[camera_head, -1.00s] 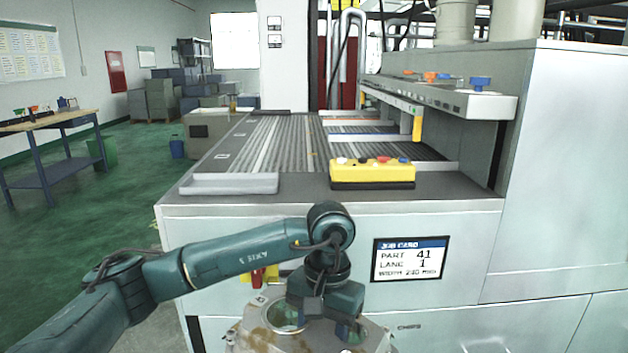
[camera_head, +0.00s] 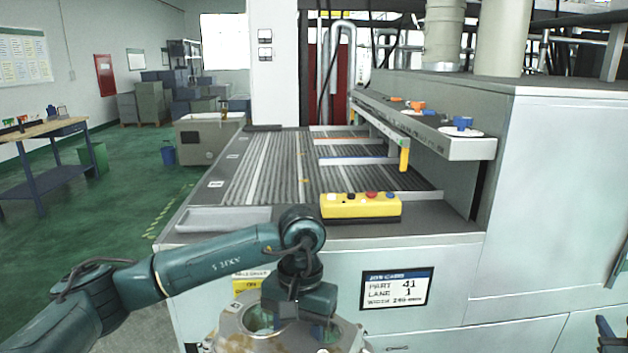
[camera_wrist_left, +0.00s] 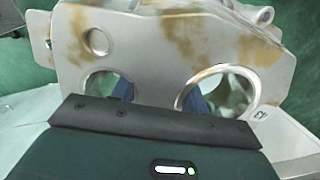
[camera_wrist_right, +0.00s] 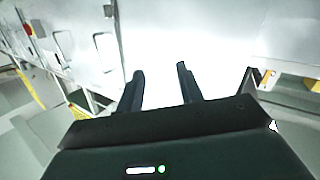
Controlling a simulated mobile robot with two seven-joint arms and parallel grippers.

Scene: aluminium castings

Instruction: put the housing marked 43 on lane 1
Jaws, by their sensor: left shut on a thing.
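A grey metal housing with brown stains and round holes (camera_head: 240,325) shows at the bottom of the head view. My left gripper (camera_head: 297,325) is shut on it from above, in front of the machine. The left wrist view shows the housing (camera_wrist_left: 145,50) close up, with the fingers seen through two of its holes. The ribbed lanes (camera_head: 270,170) lie on the machine's top. My right gripper (camera_wrist_right: 160,90) is open and empty, with a pale panel beyond it.
A job card (camera_head: 396,289) on the machine's front reads part 41, lane 1. A yellow button box (camera_head: 361,206) and a grey tray (camera_head: 222,219) stand at the near edge of the top. An overhanging rail (camera_head: 440,137) runs along the right side.

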